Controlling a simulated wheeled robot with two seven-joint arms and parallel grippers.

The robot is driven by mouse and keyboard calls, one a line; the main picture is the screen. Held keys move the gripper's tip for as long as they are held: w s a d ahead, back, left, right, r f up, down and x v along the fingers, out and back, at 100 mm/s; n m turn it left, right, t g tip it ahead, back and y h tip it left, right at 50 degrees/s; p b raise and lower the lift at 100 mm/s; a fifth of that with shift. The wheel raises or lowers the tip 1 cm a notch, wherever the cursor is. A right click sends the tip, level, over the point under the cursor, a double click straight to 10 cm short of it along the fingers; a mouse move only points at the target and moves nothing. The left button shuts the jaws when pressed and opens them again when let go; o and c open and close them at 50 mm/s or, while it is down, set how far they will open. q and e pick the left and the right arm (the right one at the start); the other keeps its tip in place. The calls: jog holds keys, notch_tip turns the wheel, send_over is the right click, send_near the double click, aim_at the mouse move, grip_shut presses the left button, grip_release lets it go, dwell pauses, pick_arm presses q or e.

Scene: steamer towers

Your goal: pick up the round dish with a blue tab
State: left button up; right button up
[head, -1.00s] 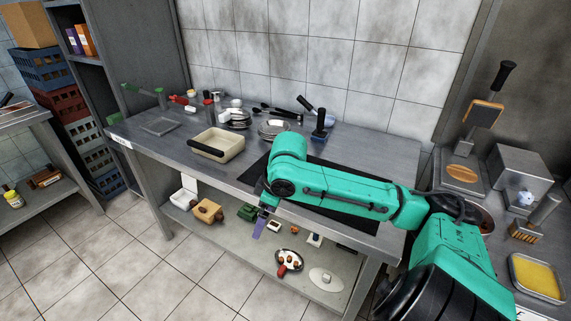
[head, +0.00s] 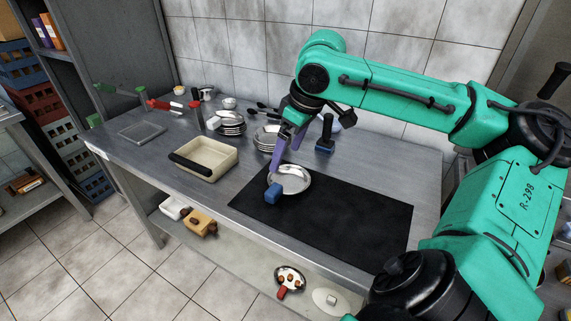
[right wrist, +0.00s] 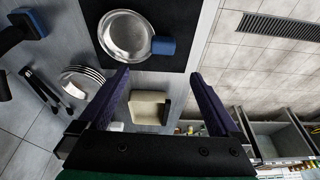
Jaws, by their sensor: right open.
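The round dish (head: 292,179) is a shallow silver metal bowl with a blue tab (head: 273,192) on its near left rim. It lies on the left part of the black mat (head: 352,222). The dish also shows at the top of the right wrist view (right wrist: 124,36), with its blue tab (right wrist: 163,46) to the right. My right gripper (head: 290,150) has purple fingers and is above the worktop, just behind the dish in the head view. In the right wrist view its fingers (right wrist: 160,85) are wide apart with nothing between them. My left gripper is not in view.
A cream tray with a black handle (head: 228,163) stands left of the mat. Stacked metal plates (head: 264,140) are behind the dish, and a blue-based tool (head: 324,148) stands close to the right. The mat's right part is clear. A lower shelf (head: 245,258) holds small items.

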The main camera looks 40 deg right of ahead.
send_near(274, 189)
notch_tip(274, 189, down, 2)
jog(key=a, duration=0.1)
jog(key=x, duration=0.3)
jog(key=d+x, duration=0.1)
jog(key=x, duration=0.1)
jog(key=shift+w+f, duration=0.2)
jog(key=shift+w, duration=0.05)
jog(key=shift+w+a+f, duration=0.1)
jog(key=shift+w+f, duration=0.2)
jog(key=shift+f, duration=0.3)
jog(key=c, duration=0.6)
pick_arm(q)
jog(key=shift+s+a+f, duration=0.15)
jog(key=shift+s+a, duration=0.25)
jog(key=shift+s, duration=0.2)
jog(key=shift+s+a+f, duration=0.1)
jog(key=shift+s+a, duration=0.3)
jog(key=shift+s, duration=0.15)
pick_arm(e)
grip_shut()
